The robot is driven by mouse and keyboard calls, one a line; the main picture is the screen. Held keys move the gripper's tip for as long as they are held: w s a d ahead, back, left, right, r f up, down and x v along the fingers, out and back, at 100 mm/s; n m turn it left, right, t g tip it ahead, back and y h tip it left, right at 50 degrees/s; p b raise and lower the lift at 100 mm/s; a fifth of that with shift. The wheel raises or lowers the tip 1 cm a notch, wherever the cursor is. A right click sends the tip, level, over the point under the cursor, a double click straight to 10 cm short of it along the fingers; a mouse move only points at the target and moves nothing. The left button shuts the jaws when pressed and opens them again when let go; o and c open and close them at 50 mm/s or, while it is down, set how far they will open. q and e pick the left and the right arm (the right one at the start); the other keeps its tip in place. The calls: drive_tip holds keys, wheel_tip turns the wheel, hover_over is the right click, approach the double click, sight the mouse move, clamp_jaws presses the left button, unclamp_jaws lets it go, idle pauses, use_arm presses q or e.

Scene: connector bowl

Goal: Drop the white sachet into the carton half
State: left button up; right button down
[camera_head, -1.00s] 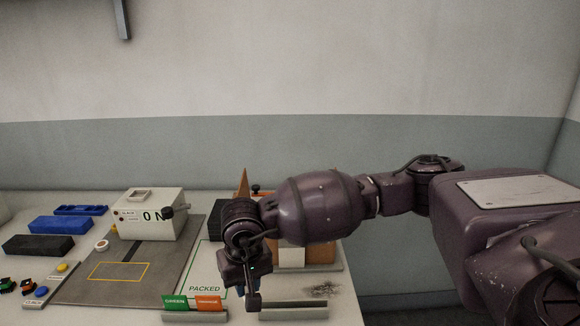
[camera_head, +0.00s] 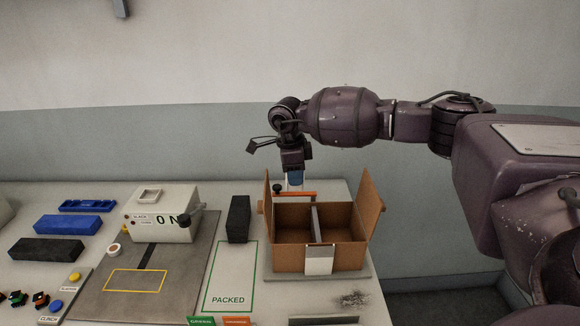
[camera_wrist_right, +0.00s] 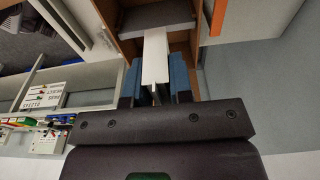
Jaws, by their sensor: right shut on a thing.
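The white sachet (camera_wrist_right: 155,58) shows as a narrow white strip between the blue finger pads of my right gripper (camera_wrist_right: 154,82) in the right wrist view. In the head view the right gripper (camera_head: 295,178) points down above the back edge of the open carton (camera_head: 345,255), and little of the sachet shows. The carton has a grey divider (camera_head: 316,224) that makes a left and a right half; its side flaps stand up. I cannot tell exactly which half lies under the sachet. My left gripper is not in view.
A white card (camera_head: 319,260) is on the carton's front. A black block (camera_head: 239,219) stands left of the carton, behind the green-outlined PACKED area (camera_head: 230,280). An orange strip (camera_head: 295,194) lies behind the carton. A white switch box (camera_head: 160,218) stands further left.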

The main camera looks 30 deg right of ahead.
sight(295, 189)
drive_tip(key=shift+s+f+b, duration=0.1)
drive_tip(key=shift+f+b, duration=0.45)
drive_tip(key=shift+f, duration=0.35)
drive_tip(key=shift+f+b, duration=1.05)
drive_tip(key=shift+f, duration=1.05)
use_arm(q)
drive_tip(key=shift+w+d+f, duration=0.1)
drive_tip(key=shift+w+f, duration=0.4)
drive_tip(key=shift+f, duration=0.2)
use_arm(e)
drive_tip(key=c, duration=0.9)
unclamp_jaws()
drive_tip(key=shift+r, duration=0.1)
use_arm(q)
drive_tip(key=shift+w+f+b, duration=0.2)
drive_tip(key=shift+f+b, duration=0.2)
drive_tip(key=shift+b, duration=0.2)
use_arm(e)
drive_tip(key=r, duration=0.7)
drive_tip(key=a+r, duration=0.1)
drive_tip(key=r, duration=0.2)
drive_tip(key=shift+w+r, duration=0.3)
drive_tip(key=shift+w, duration=0.1)
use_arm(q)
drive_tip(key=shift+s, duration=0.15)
use_arm(e)
drive_tip(key=shift+s, duration=0.1)
